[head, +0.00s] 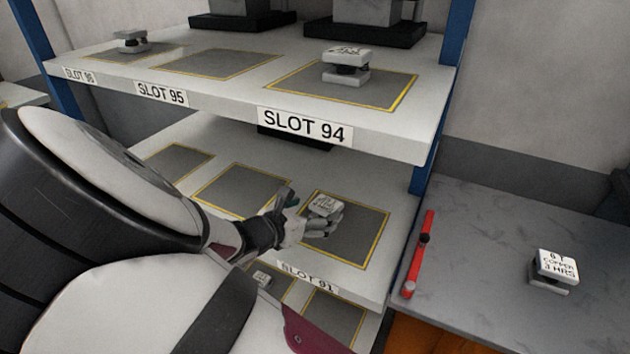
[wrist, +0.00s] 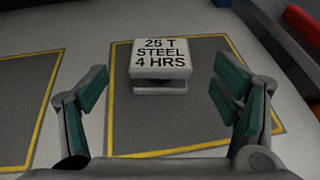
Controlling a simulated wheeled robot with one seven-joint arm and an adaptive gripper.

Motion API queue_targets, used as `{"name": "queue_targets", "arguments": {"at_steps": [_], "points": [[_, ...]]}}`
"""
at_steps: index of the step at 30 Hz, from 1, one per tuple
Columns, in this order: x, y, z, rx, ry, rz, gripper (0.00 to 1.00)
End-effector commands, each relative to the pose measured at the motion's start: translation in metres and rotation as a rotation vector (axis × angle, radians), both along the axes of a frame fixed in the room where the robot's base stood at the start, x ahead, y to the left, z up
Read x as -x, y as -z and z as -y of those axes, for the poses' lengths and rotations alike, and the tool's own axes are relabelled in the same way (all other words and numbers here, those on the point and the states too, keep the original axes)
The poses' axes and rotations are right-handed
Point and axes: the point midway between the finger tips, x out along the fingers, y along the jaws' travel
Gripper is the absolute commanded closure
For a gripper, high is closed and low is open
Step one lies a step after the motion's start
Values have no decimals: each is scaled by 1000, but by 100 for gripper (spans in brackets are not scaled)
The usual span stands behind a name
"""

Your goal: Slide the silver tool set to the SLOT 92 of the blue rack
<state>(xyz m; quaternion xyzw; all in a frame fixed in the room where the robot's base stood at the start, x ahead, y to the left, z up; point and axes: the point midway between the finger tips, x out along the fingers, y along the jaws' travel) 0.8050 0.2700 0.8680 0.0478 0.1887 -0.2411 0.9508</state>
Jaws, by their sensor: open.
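A silver tool set with a white top (head: 325,206) sits on the right-hand pad of the middle shelf, above the SLOT 91 label (head: 308,277). In the wrist view its top reads "25 T STEEL 4 HRS" (wrist: 160,57); it stands upright, ahead of and between my fingers. My gripper (head: 316,228) is open and empty, close in front of the tool set; it also shows in the wrist view (wrist: 162,90). The empty pad to the left (head: 240,190) is bare in its yellow outline. No SLOT 92 label is readable; my arm covers that part of the shelf edge.
The upper shelf (head: 210,105) has labels SLOT 94, 95 and 96 and carries two other white-topped tool sets. A blue post (head: 425,185) stands at the right. A grey table (head: 475,240) holds a "COPPER 3 HRS" tool set (head: 553,270) and a red bar (head: 419,255).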

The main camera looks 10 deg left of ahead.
Motion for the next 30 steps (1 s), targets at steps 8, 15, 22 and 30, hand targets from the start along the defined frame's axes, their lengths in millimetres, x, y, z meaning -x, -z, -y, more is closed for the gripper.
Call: {"name": "queue_targets", "arguments": {"at_steps": [8,15,22,30], "points": [[-36,18,20,1,2,0,18],[-50,24,28,0,0,-1,18],[-52,25,28,0,0,-1,18],[-51,25,28,0,0,-1,57]]}}
